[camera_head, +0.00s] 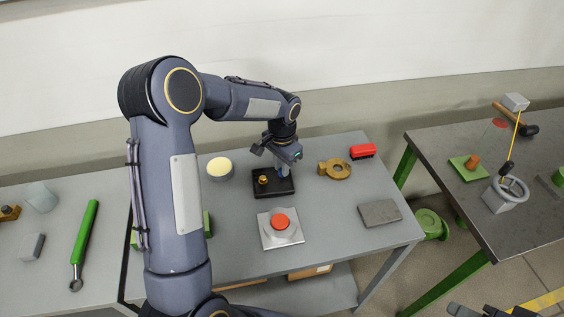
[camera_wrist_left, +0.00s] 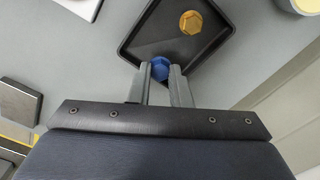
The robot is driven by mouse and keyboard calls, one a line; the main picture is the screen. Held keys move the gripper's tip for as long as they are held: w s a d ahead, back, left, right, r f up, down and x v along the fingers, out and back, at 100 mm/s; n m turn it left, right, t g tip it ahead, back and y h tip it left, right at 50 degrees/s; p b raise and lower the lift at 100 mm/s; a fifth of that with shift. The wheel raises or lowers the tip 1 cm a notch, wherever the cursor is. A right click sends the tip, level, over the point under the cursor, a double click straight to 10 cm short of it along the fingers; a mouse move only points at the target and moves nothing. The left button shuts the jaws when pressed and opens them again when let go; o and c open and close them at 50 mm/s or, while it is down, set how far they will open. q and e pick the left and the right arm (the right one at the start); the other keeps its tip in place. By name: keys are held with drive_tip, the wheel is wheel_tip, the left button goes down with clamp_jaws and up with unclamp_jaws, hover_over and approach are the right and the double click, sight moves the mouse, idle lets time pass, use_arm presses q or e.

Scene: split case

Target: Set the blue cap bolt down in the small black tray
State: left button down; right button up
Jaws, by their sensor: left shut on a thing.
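The small black tray (camera_head: 260,192) lies on the middle table, and its dark floor also shows in the wrist view (camera_wrist_left: 155,30). A brass-coloured hex bolt (camera_head: 263,180) stands in the tray, seen from above in the wrist view (camera_wrist_left: 191,22). My left gripper (camera_head: 283,171) points down at the tray's right part. Its fingers (camera_wrist_left: 166,76) are shut on the blue cap bolt (camera_wrist_left: 160,67), whose blue head shows between the tips, near a tray corner. I cannot tell whether the bolt touches the tray. Dark parts of my right gripper (camera_head: 490,311) show at the bottom edge.
A red button on a pale base (camera_head: 281,224) stands in front of the tray. A round cream-topped tin (camera_head: 220,169) is left of it, a brass ring part (camera_head: 336,169) right. A red block (camera_head: 362,151) and grey slab (camera_head: 380,213) lie further right.

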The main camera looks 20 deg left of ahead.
use_arm(q)
drive_tip(key=shift+f, duration=0.7)
drive_tip(key=shift+f+b, duration=0.55)
drive_tip(key=shift+b, duration=0.1)
drive_tip(key=c, duration=1.3)
unclamp_jaws()
drive_tip(key=shift+o, duration=0.2)
wheel_tip(320, 180, up, 7)
drive_tip(key=shift+r+b, duration=0.2)
drive_tip(key=shift+b, duration=0.1)
drive_tip(key=shift+s+r, duration=0.2)
drive_tip(key=shift+r, duration=0.3)
drive_tip(key=s+r+n+t+h, duration=0.15)
drive_tip(key=s+r, duration=0.25)
drive_tip(key=s, duration=0.4)
drive_tip(key=s+r+n+t+h, duration=0.1)
drive_tip(key=s+r+n+t, duration=0.1)
drive_tip(key=s+r, duration=0.35)
drive_tip(key=s+d+f+n+t+h, duration=0.1)
drive_tip(key=s+d+f, duration=0.3)
drive_tip(key=s, duration=1)
drive_tip(key=shift+n+t, duration=0.55)
drive_tip(key=shift+n, duration=0.3)
